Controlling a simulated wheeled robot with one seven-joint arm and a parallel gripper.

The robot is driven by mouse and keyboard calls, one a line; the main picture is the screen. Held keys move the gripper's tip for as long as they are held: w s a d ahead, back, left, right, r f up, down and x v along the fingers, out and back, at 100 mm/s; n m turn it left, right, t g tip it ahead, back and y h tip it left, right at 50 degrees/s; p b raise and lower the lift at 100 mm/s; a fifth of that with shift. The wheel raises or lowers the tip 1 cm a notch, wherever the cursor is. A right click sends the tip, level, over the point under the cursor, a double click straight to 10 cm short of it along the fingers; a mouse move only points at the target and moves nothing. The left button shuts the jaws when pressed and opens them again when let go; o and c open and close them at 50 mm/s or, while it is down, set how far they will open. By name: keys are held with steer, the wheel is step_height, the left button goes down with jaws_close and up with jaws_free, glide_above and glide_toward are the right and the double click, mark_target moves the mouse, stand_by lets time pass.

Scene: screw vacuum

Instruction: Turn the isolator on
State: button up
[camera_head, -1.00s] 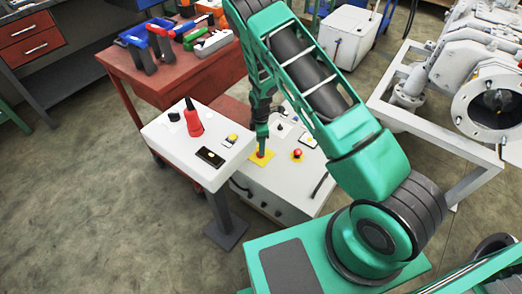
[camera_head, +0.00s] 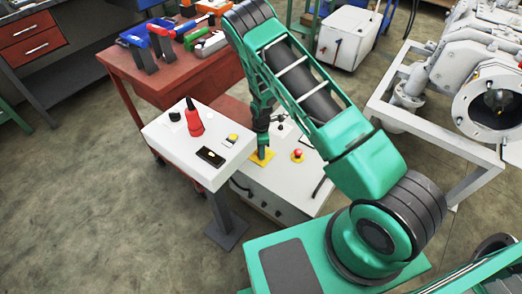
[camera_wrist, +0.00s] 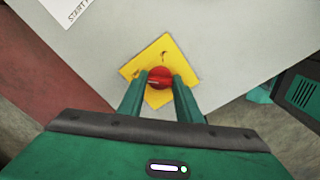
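The isolator is a red rotary knob (camera_wrist: 160,77) on a square yellow plate (camera_wrist: 160,52) on the sloped white panel. In the head view my gripper (camera_head: 262,150) reaches down onto the left yellow plate (camera_head: 259,160) and hides its knob. In the wrist view my gripper (camera_wrist: 160,80) has one finger on each side of the knob, with the tips very close to its sides. I cannot tell whether they press on it. Another red knob on a yellow plate (camera_head: 298,156) is to the right in the head view.
White pipework (camera_head: 492,100) stands at the right. Open floor lies at the left.

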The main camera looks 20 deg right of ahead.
steer(key=shift+w+d, duration=0.1)
steer(key=shift+w, duration=0.1)
steer(key=shift+r+m, duration=0.1)
steer(key=shift+m, duration=0.3)
steer(key=m, duration=0.3)
steer(key=shift+w+d+m, duration=0.1)
steer(key=shift+w+m, duration=0.05)
steer(key=shift+m, duration=0.25)
steer(key=m, duration=0.9)
steer(key=shift+w, duration=0.1)
steer(key=m, duration=0.4)
steer(key=shift+m, duration=0.3)
